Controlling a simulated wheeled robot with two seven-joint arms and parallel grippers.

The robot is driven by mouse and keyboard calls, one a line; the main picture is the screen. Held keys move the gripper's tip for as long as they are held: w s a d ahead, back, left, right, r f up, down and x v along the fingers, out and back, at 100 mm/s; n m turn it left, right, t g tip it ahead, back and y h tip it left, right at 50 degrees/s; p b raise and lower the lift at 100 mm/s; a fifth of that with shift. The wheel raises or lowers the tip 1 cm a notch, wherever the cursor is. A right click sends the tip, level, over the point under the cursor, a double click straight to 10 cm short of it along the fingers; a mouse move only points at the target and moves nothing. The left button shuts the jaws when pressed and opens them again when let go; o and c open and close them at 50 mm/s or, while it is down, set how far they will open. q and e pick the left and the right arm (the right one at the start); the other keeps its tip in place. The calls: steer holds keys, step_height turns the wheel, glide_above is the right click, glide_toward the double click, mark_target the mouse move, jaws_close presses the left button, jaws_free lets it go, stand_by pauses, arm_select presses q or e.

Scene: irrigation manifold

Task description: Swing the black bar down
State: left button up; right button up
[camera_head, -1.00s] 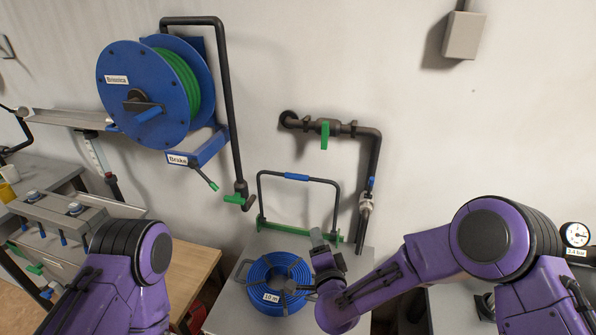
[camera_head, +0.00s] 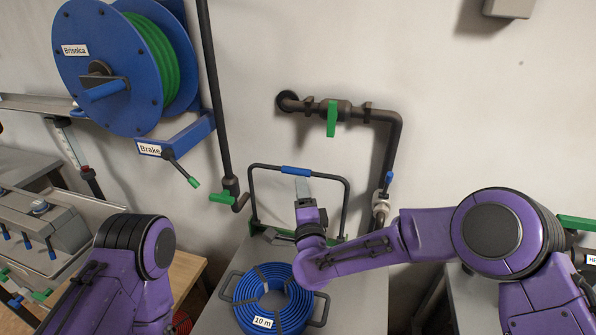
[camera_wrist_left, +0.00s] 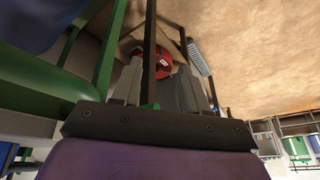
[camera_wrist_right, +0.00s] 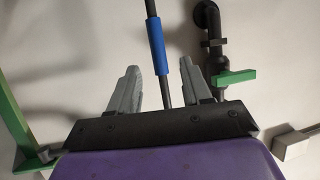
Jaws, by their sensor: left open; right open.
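The black bar (camera_head: 344,205) is a U-shaped handle with a blue sleeve (camera_head: 296,171) at its top. It stands upright behind the blue hose coil. My right gripper (camera_head: 303,188) is open, just below the blue sleeve in the head view. In the right wrist view, the bar's blue sleeve (camera_wrist_right: 158,52) and black rod appear between the two open fingers (camera_wrist_right: 160,88); I cannot tell whether they touch. My left gripper is outside the head view. In the left wrist view it (camera_wrist_left: 155,88) is open, with a dark post behind the gap.
A blue hose coil (camera_head: 255,308) lies on the grey stand (camera_head: 215,318). A dark wall pipe with a green lever (camera_head: 332,118) is to the right. A blue reel (camera_head: 80,45) with a brake lever (camera_head: 182,170) is at left. A red coil (camera_wrist_left: 160,66) shows in the left wrist view.

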mark_target(299, 175)
steer(key=p+x, duration=0.2)
steer(key=x, duration=0.7)
steer(key=shift+w, duration=0.25)
steer(key=shift+w+f, duration=0.1)
steer(key=shift+w, duration=0.25)
steer(key=shift+s, duration=0.1)
jaws_close()
